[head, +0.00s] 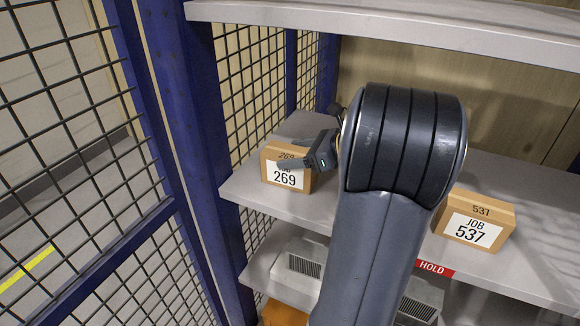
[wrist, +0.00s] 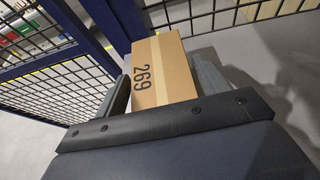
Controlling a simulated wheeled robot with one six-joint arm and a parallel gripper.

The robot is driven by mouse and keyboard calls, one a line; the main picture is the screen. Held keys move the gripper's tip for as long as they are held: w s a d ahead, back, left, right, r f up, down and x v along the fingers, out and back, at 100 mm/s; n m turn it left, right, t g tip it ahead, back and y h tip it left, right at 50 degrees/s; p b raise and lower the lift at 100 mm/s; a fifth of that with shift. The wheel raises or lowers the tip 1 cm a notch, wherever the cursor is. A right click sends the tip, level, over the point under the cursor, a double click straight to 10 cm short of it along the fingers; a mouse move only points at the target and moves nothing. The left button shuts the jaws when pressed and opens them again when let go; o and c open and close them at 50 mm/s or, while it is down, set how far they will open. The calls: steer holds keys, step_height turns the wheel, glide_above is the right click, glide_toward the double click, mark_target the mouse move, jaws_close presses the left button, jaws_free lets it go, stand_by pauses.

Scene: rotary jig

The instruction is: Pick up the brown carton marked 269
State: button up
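The brown carton marked 269 (head: 272,168) stands on the left end of the middle shelf, near its front edge. Its white label faces me in the head view. My gripper (head: 300,160) is at the carton, partly hidden behind my arm. In the wrist view the carton (wrist: 162,72) sits between the two fingers of my gripper (wrist: 160,88), which are spread on either side. The left finger looks slightly apart from the carton; the right finger is close beside it, and I cannot tell whether it touches.
A second carton marked 537 (head: 474,221) stands right on the same shelf (head: 330,208). A blue post (head: 190,120) and wire mesh (head: 85,110) are close on the left. An upper shelf (head: 400,24) hangs above. Grey boxes (head: 298,268) sit below.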

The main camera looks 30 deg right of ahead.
steer(key=c, duration=1)
steer(key=shift+r, duration=0.1)
